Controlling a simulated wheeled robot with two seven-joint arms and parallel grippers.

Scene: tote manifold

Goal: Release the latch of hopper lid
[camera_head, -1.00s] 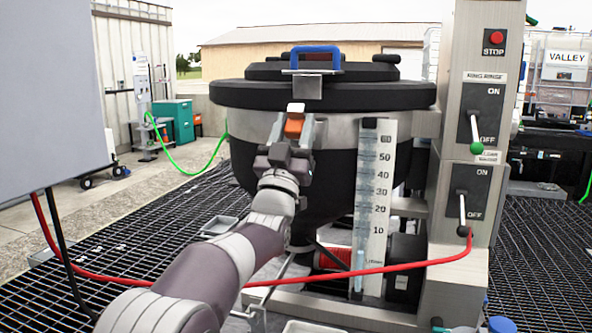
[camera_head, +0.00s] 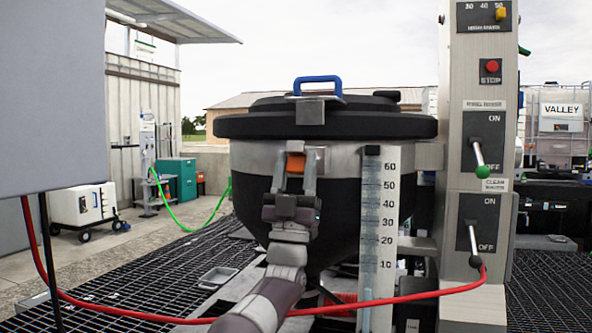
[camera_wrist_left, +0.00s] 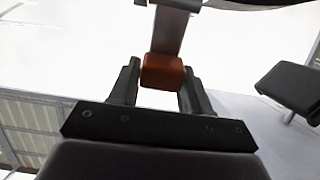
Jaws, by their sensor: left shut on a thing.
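The black hopper lid (camera_head: 380,125) sits down on the round hopper (camera_head: 345,215), with a blue handle (camera_head: 318,79) on top. The latch's orange tab (camera_head: 295,163) is on the hopper's front, just below the lid rim. My left gripper (camera_head: 295,168) comes from below and is shut on the orange tab. In the left wrist view the orange tab (camera_wrist_left: 163,72) lies between the two fingers, at the end of a metal strap (camera_wrist_left: 170,32). The fingers partly hide the latch's sides. My right gripper is not in view.
A clear level gauge (camera_head: 380,230) stands close right of my left gripper. A switch column (camera_head: 482,200) with levers is further right. A red hose (camera_head: 420,297) crosses low in front. A grey panel (camera_head: 50,90) fills the upper left.

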